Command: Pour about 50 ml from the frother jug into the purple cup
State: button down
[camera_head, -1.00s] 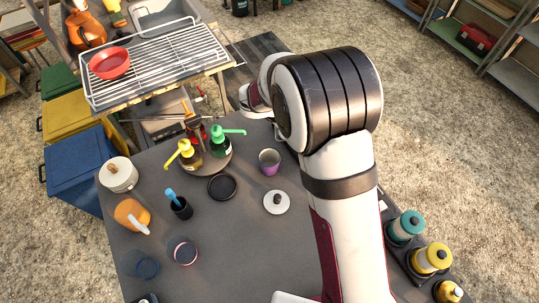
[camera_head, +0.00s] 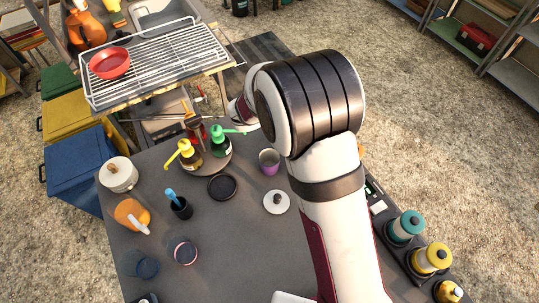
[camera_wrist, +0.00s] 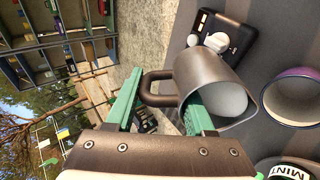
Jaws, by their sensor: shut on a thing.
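In the wrist view my gripper (camera_wrist: 160,108) is shut on the handle of the dark frother jug (camera_wrist: 195,75). The jug is tilted in that view, and pale liquid or a pale inside shows at its mouth. The purple cup (camera_wrist: 293,97) is beside the jug's mouth at the right edge, apart from it in the picture. In the head view the purple cup (camera_head: 269,162) stands upright on the dark table, left of my arm. My gripper and the jug are hidden behind my arm there.
A turntable (camera_head: 204,166) with yellow and green pump bottles stands left of the cup. A white lid (camera_head: 276,202) and a black round dish (camera_head: 222,187) lie nearby. Teal (camera_head: 406,226) and yellow (camera_head: 432,258) canisters stand at the right edge.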

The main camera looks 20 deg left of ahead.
jog(key=shift+s+a+r+t+h, duration=0.1)
jog(key=shift+s+r+t+h, duration=0.15)
jog(key=shift+r+t, duration=0.2)
jog(key=shift+s+a+f+t+h, duration=0.2)
jog(key=shift+t+h, duration=0.25)
jog(key=shift+t, duration=0.3)
dwell(0.5)
jog(key=shift+s+a, duration=0.3)
jog(key=shift+s, duration=0.35)
jog(key=shift+s+a+f+t+h, duration=0.1)
jog(key=shift+s+a+t+h, duration=0.25)
jog(key=shift+t, duration=0.45)
dwell(0.3)
jog(key=shift+s+a+r+t+h, duration=0.35)
jog(key=shift+s+t, duration=0.15)
jog(key=shift+s, duration=0.1)
dwell(0.4)
